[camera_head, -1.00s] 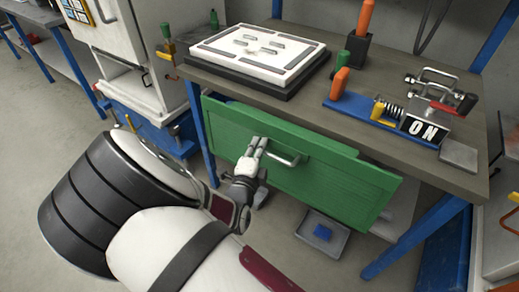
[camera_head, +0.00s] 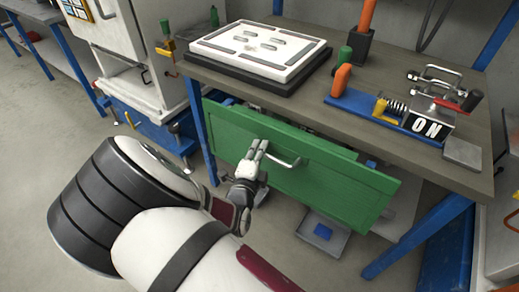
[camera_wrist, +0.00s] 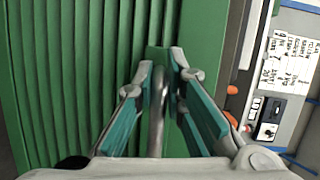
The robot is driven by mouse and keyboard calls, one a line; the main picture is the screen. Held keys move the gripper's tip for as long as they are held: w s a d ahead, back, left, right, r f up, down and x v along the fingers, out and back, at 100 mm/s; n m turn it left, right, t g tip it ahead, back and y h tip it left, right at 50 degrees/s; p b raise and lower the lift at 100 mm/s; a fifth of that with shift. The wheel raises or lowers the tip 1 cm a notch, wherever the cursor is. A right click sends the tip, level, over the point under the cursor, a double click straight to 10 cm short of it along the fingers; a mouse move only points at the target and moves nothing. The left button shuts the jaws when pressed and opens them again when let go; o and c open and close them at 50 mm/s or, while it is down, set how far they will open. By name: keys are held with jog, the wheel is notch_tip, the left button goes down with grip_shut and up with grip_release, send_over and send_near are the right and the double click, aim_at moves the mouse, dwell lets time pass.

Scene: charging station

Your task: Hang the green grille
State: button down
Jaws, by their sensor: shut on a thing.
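The green grille (camera_head: 330,187) is a wide panel with a grey bar handle (camera_head: 285,161). It stands close below the front edge of the workbench, with a gap along its top edge. My gripper (camera_head: 257,149) is at the handle, near the middle of the grille. In the wrist view the grille (camera_wrist: 60,90) shows vertical ribs. There the handle (camera_wrist: 158,100) stands between my two fingers (camera_wrist: 160,75), which are shut on it. The fingers cover part of the handle, and my arm hides the floor in front.
The workbench top (camera_head: 370,70) is above the grille, carrying a white plate (camera_head: 258,50) and a clamp fixture (camera_head: 390,115). A blue table leg (camera_head: 415,235) stands at the right. A grey tray (camera_head: 322,236) with a blue piece lies on the floor below. A white machine (camera_head: 128,45) stands at the left.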

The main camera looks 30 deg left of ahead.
jog(key=shift+f, duration=0.25)
dwell(0.5)
jog(key=c, duration=1.6)
grip_release()
jog(key=shift+o, duration=0.2)
jog(key=shift+s, duration=0.1)
